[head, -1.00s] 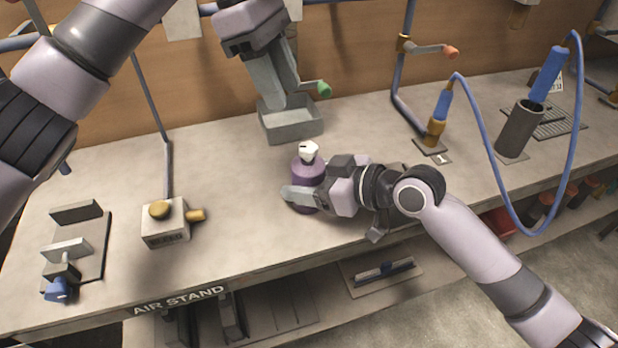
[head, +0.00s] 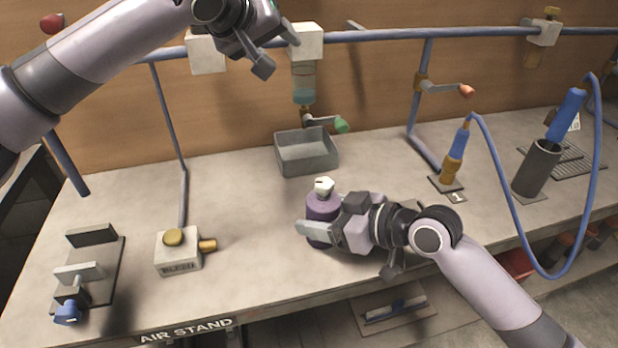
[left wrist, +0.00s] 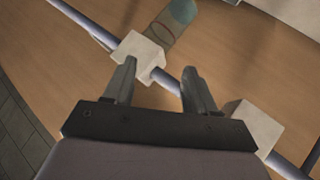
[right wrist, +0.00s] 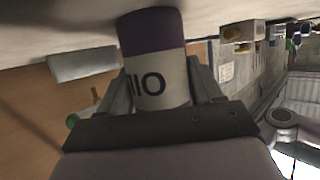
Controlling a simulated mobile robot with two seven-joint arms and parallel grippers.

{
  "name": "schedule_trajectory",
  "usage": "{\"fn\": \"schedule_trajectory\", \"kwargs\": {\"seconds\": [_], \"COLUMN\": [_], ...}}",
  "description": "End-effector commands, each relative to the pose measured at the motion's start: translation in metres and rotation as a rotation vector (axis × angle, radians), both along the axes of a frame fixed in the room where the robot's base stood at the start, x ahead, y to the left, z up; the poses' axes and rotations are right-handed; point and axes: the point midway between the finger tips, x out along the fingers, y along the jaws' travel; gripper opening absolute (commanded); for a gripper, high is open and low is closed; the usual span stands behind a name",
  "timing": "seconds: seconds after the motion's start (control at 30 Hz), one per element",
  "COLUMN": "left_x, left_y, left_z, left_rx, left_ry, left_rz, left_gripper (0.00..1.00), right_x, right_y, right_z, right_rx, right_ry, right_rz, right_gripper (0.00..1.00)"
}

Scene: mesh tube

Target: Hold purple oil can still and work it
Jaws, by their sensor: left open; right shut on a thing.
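The purple oil can (head: 322,206) stands upright on the bench and has a white top. In the right wrist view the can (right wrist: 155,75) shows a pale label with dark characters. My right gripper (head: 318,232) is shut around the can's body from the right side. My left gripper (head: 275,52) is raised high near the blue rail, well above and left of the can. In the left wrist view its fingers (left wrist: 155,85) are spread, with nothing between them but the rail and wall behind.
A grey bin (head: 307,155) sits behind the can, under a dispenser (head: 303,75) with a green-knobbed lever. A valve box (head: 180,250) and a clamp fixture (head: 90,270) stand at left. A blue hose tool (head: 566,112) stands in a holder at right.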

Motion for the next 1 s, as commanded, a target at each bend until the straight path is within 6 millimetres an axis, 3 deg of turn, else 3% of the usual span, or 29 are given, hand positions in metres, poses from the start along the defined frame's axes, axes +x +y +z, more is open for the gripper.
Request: {"fn": "schedule_trajectory", "kwargs": {"seconds": [0.23,0.5,0.77,1.0], "left_x": [0.013,0.004,-0.022,-0.060], "left_y": [0.017,0.022,0.018,0.015], "left_z": [0.028,0.044,0.038,0.012], "left_rx": [0.449,0.994,1.533,2.001], "left_ry": [-0.436,-0.855,-1.232,-1.588], "left_rz": [-0.239,-0.498,-0.752,-0.982], "left_gripper": [0.56,0.56,0.56,0.56], "right_x": [0.000,0.000,0.000,0.000], "right_y": [0.000,0.000,0.000,0.000], "right_z": [0.000,0.000,0.000,-0.001], "right_rx": [-0.001,0.000,0.000,0.000], "right_ry": [0.001,0.001,0.001,0.001], "right_rz": [0.000,0.000,0.000,0.000], "right_gripper": [0.26,0.26,0.26,0.26]}}
